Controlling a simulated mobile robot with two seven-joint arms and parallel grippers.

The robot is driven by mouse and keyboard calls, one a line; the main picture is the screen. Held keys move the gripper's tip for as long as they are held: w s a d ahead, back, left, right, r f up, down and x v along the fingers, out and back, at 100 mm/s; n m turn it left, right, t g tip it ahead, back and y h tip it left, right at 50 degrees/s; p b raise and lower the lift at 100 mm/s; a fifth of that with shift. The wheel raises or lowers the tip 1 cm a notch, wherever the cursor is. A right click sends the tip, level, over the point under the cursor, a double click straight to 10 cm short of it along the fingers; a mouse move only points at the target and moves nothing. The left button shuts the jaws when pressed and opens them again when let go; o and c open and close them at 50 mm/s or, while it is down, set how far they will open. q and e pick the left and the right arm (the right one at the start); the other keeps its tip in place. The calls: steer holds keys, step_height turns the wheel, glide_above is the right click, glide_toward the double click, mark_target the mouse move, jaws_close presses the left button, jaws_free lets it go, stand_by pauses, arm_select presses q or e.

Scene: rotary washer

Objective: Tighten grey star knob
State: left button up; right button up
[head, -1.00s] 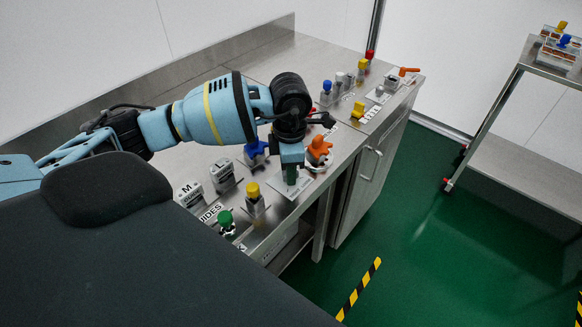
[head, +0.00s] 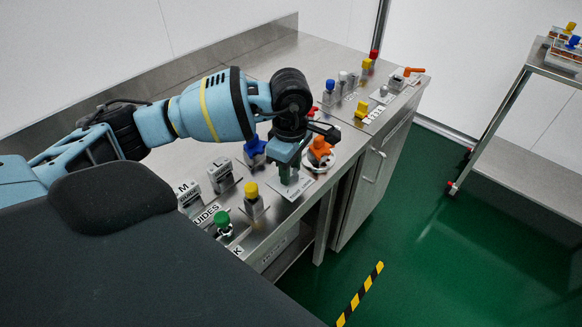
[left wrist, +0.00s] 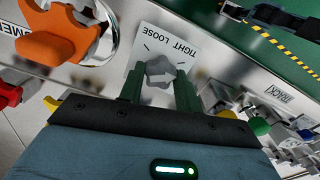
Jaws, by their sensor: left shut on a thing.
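The grey star knob (left wrist: 160,74) shows in the left wrist view, on a pale plate (left wrist: 146,57) marked TIGHT and LOOSE. A white arrow is on its top. My left gripper (left wrist: 159,92) has its two green fingers on either side of the knob, shut on it. In the head view my left gripper (head: 288,176) points down at the plate (head: 303,185) on the steel bench, and the knob is hidden behind its fingers. My right gripper is not in view.
An orange star knob (head: 319,149) stands close to the right of my gripper, and a blue knob (head: 254,146) close to its left. A yellow knob (head: 251,190) and a green knob (head: 222,218) are nearer. The bench's front edge is close.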

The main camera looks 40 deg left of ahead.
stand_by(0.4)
arm_select(q)
steer(key=o, duration=1)
steer(key=shift+c, duration=0.2)
steer(key=shift+r, duration=0.15)
step_height(320, 180, up, 8)
steer(key=shift+f, duration=0.2)
steer(key=shift+f, duration=0.1)
